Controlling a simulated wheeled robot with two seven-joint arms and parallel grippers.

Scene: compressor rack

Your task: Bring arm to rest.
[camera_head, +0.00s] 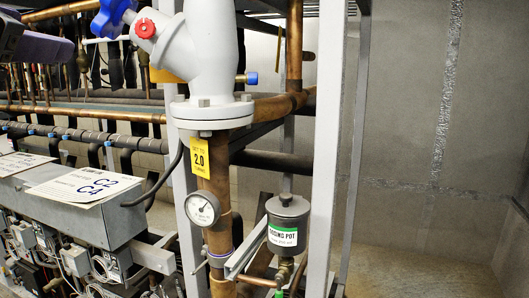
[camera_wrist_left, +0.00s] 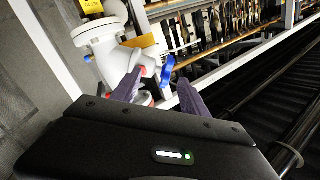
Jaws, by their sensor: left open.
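My left gripper (camera_head: 45,46) shows at the upper left edge of the head view, with a purple finger pointing right. Its two purple fingers also show in the left wrist view (camera_wrist_left: 160,90), spread apart with nothing held between them. A pale grey valve (camera_head: 208,50) with a blue handle (camera_head: 110,17) and a red knob (camera_head: 145,28) stands to the right of the gripper. In the left wrist view the valve (camera_wrist_left: 100,32), red knob and blue handle (camera_wrist_left: 167,70) lie beyond the fingertips. Whether a finger touches them cannot be told. My right gripper is out of view.
A copper pipe (camera_head: 218,180) with a gauge (camera_head: 202,208) and a yellow tag (camera_head: 199,157) runs below the valve. A grey pot (camera_head: 287,222), white rack posts (camera_head: 326,130) and a labelled grey box (camera_head: 80,212) stand near. The right side before the wall (camera_head: 420,110) is clear.

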